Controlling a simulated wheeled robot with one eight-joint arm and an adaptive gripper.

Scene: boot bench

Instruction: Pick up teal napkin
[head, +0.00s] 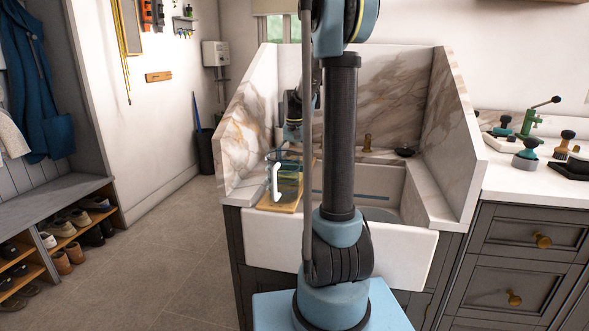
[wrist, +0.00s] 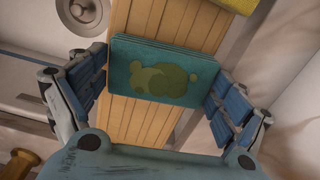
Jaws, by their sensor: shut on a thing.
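The teal napkin (wrist: 160,70) is a folded, layered rectangle with a greenish-yellow blotch pattern, and it lies over a slatted wooden board (wrist: 138,122) in the wrist view. My gripper (wrist: 160,75) has its blue-padded fingers at the napkin's left and right edges and is shut on it. In the head view my gripper (head: 285,178) is low over the wooden board (head: 291,204) at the left of the sink. My arm hides part of this area. I cannot tell whether the napkin is clear of the board.
The white sink (head: 399,247) has marble splash walls (head: 390,105) behind and at both sides. A yellow item (wrist: 240,5) lies beyond the napkin on the board. A brass tap (head: 367,143) stands at the back. Brushes and tools (head: 526,153) stand on the right counter. Open floor lies left.

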